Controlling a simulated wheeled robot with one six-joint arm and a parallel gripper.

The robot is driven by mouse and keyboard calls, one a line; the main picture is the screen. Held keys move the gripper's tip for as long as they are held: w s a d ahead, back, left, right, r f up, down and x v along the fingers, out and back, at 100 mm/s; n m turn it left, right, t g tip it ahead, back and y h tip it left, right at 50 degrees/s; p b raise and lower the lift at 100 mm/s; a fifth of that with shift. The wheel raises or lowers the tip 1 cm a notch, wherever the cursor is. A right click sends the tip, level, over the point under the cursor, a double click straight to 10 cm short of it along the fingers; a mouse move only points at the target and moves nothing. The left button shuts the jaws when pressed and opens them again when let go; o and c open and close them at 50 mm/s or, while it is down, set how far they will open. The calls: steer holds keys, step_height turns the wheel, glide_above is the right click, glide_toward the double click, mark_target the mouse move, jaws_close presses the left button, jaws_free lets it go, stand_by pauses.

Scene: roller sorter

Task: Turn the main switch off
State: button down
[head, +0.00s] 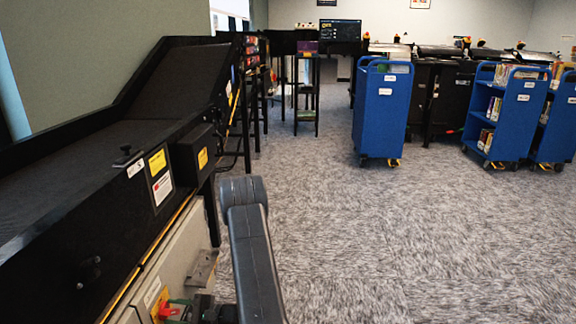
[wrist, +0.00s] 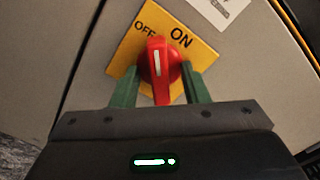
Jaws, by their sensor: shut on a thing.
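The main switch is a red rotary knob (wrist: 160,75) with a white mark. It sits on a yellow plate (wrist: 125,55) with OFF at its upper left and ON to the right. The white mark points nearly straight up in the wrist view, between the two words. My gripper (wrist: 161,88) has a green finger on each side of the knob and is shut on it. In the head view the red knob (head: 165,310) and yellow plate (head: 158,299) show at the bottom, low on the grey cabinet (head: 180,255), partly hidden by my gripper (head: 176,311).
A black conveyor (head: 90,150) runs along the left above the cabinet. Blue carts (head: 382,110) (head: 510,115) stand at the back centre and right, near dark sorting machines. The carpet (head: 400,220) in the middle and right is clear.

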steer(key=shift+w+a+r+n+b, duration=0.15)
steer(key=shift+w+a+n+b, duration=0.1)
steer(key=shift+a+n+b, duration=0.2)
steer(key=n, duration=0.4)
steer(key=shift+r+n, duration=0.15)
steer(key=shift+n, duration=0.1)
steer(key=n, duration=0.5)
steer(key=shift+n, duration=0.4)
steer(key=c, duration=1.3)
jaws_free()
steer(key=shift+d, duration=0.15)
steer(key=shift+s+d+f, duration=0.2)
steer(key=shift+s+d, duration=0.05)
steer(key=shift+d, duration=0.35)
steer(key=shift+s+d+f, duration=0.1)
steer(key=shift+s+d, duration=0.05)
steer(key=shift+d, duration=1.2)
steer(key=shift+s+d, duration=0.1)
steer(key=shift+d, duration=1.25)
steer(key=shift+a, duration=0.1)
